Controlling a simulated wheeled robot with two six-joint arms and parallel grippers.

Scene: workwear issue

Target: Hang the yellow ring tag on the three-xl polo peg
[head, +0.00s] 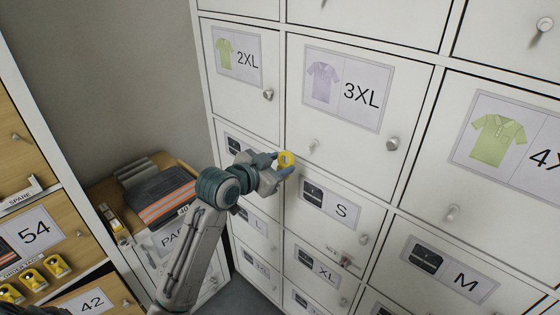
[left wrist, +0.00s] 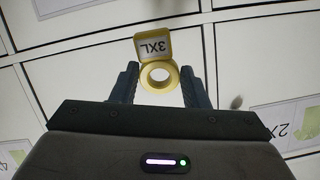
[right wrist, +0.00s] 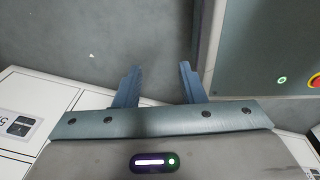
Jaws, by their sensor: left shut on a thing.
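The yellow ring tag (head: 286,159) is held between the fingertips of my left gripper (head: 278,167). In the left wrist view, the tag (left wrist: 158,75) shows its ring between the two fingers and its plate with "3XL" upside down. The 3XL polo door (head: 415,85) has a lilac polo card. Its peg (head: 313,146) sticks out low on the door, above and right of the tag; the tag is apart from it. My right gripper (right wrist: 160,85) shows only in its wrist view, open and empty.
A round knob (head: 392,144) sits right of the peg on the same door. The 2XL knob (head: 268,95) is up and left. The 4XL door has its own peg (head: 452,212). A cabinet with several yellow tags (head: 56,265) stands at left.

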